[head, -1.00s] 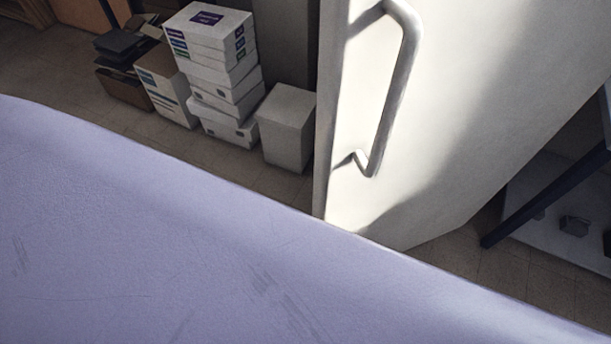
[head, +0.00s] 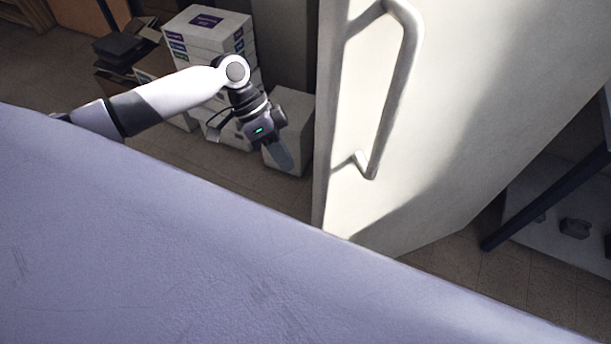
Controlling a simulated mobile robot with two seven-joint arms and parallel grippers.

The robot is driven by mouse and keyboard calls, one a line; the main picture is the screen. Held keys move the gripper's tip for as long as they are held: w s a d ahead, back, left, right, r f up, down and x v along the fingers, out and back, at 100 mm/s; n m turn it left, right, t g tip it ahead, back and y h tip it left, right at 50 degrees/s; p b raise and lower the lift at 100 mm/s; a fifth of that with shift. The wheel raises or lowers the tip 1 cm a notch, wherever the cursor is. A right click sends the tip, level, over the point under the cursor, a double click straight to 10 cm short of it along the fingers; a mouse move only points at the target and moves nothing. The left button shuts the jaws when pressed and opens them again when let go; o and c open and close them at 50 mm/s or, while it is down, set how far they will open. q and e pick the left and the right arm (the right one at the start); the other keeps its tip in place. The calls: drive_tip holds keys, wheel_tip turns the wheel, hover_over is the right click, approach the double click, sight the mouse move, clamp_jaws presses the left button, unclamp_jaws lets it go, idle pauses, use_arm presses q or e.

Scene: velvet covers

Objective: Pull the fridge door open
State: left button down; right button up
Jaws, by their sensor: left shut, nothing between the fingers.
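The fridge door (head: 440,150) is a large pale panel right of centre in the head view, seen from above at a slant. Its long grey bar handle (head: 394,100) stands out from the door's face near the left edge. My left gripper (head: 281,155) is shut and empty, pointing down to the right. In the picture it lies left of the door's edge, apart from the handle. The fridge body cannot be made out. My right gripper is not in view.
Stacked white boxes (head: 207,30) and a pale box (head: 296,112) stand on the floor behind my left arm. Dark trays (head: 122,45) lie further left. A dark slanted bar (head: 545,203) is at the right. A lilac surface (head: 200,260) fills the foreground.

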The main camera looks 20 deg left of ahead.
use_arm(q)
drive_tip(key=w+a+r, duration=0.3)
drive_tip(key=a, duration=0.1)
drive_tip(key=s+d+f+p, duration=0.2)
drive_tip(key=s+d+f, duration=0.1)
drive_tip(key=d+f, duration=0.4)
drive_tip(key=shift+d+f+n+t+h+p, duration=0.3)
drive_tip(key=shift+d+n+h+p, duration=0.1)
drive_tip(key=shift+d, duration=0.65)
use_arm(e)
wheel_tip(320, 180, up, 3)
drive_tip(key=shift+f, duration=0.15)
